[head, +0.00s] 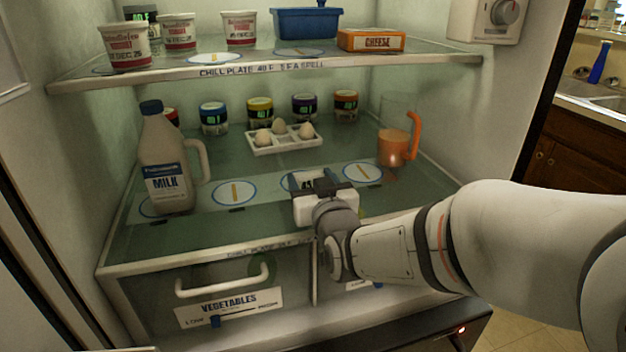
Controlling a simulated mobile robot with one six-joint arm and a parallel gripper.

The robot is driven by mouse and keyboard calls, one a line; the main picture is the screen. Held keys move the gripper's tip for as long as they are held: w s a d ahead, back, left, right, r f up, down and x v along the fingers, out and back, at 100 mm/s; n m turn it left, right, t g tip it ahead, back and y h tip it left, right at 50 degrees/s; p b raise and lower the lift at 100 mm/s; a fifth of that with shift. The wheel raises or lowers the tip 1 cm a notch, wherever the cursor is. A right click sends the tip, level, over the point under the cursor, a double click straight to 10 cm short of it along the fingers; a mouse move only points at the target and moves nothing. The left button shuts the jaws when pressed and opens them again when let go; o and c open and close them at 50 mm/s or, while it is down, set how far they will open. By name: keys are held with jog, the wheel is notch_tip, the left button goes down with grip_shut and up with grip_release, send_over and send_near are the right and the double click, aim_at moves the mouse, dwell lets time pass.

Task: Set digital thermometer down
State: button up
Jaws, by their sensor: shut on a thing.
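My gripper (326,187) is inside the open fridge, low over the front part of the lower glass shelf (235,222). Similar ringed markings (235,192) lie to the left and right (362,174).
A milk jug (167,165) stands at left on the lower shelf. An egg tray (284,140) and several jars (259,111) are behind. An orange pitcher (394,149) stands at right. The upper shelf (270,68) overhangs the back. A vegetable drawer (225,295) is below.

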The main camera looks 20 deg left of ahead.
jog(key=shift+f+b, duration=0.25)
jog(key=shift+b, duration=0.05)
jog(key=o, duration=1)
jog(key=shift+r, duration=0.1)
jog(key=shift+c, duration=0.2)
jog(key=shift+s+r+p, duration=0.15)
jog(key=shift+r+p, duration=0.05)
jog(key=shift+p, duration=0.2)
jog(key=b+v, duration=0.5)
jog(key=v, duration=0.6)
jog(key=shift+s+d, duration=0.25)
jog(key=shift+d, duration=0.05)
jog(key=shift+f, duration=0.1)
